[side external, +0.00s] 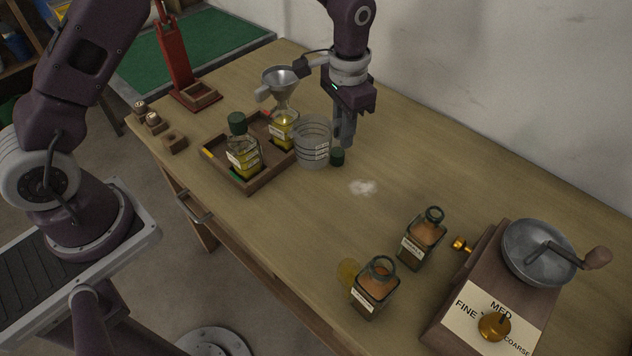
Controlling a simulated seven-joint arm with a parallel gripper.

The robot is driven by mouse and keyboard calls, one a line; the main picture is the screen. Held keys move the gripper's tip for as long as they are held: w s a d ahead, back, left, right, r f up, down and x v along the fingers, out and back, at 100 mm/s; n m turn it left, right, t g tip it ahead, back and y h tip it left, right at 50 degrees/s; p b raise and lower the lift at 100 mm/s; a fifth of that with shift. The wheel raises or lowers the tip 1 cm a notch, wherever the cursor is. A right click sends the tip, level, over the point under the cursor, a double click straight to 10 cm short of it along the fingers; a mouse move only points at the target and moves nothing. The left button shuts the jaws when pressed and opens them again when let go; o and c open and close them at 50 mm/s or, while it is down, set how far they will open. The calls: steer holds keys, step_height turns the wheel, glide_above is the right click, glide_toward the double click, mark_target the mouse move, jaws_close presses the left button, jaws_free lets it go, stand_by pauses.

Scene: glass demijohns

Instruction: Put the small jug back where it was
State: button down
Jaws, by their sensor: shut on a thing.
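I cannot tell whether the jug's base touches the table. A dark green cap (337,157) lies on the table just below my fingers.
The wooden tray (249,185) holds a green-capped bottle (243,150) and a bottle (283,128) with a metal funnel (281,83). White powder (362,187) lies mid-table. Two open brown bottles (422,240) (375,288) and a grinder (490,290) stand front right. A red press (176,60) stands back left.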

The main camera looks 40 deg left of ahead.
steer(key=shift+m, duration=0.3)
steer(key=f, duration=0.3)
steer(key=w+f, duration=0.1)
steer(key=f, duration=0.3)
steer(key=d+f, duration=0.1)
steer(key=f, duration=0.2)
steer(key=shift+w+f, duration=0.2)
steer(key=shift+f, duration=0.15)
steer(key=shift+f, duration=0.1)
steer(key=c, duration=1.4)
jaws_free()
